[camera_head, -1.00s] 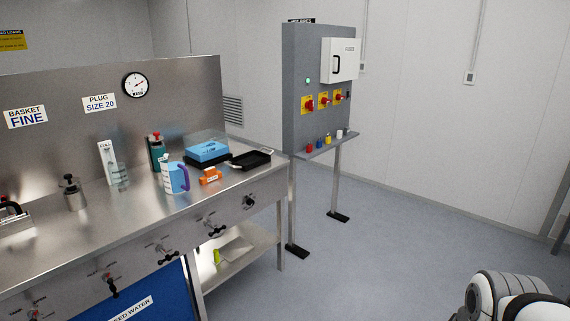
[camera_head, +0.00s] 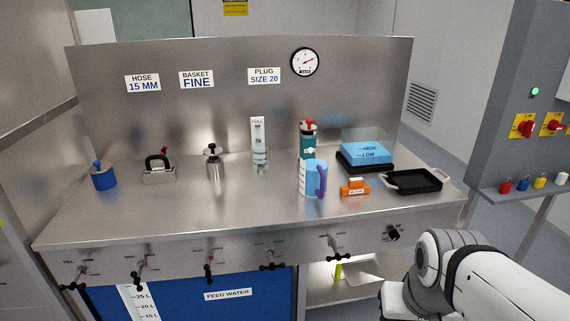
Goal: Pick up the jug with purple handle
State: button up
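The jug (camera_head: 311,178) stands upright on the steel bench, right of its middle. It is light blue and white with a purple handle (camera_head: 322,180) on its right side. A dark green bottle (camera_head: 307,142) with a red top stands close behind it. An orange block (camera_head: 354,187) lies just to its right. White and grey links of my arm show at the lower right, in front of the bench. My gripper is not in view.
The steel bench (camera_head: 210,211) has clear room in front of the jug. A black tray (camera_head: 414,181) and a blue box (camera_head: 366,152) on a dark base sit to the right. A clear cylinder (camera_head: 260,158) stands to the left. Valve handles (camera_head: 337,252) stick out along the bench front.

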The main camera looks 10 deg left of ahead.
aim_at(316, 177)
jog(key=u, duration=0.6)
jog(key=i, duration=1.3)
jog(key=u, duration=0.35)
jog(key=k, duration=0.95)
jog(key=u, duration=0.15)
jog(key=i, duration=0.95)
jog(key=z, duration=0.05)
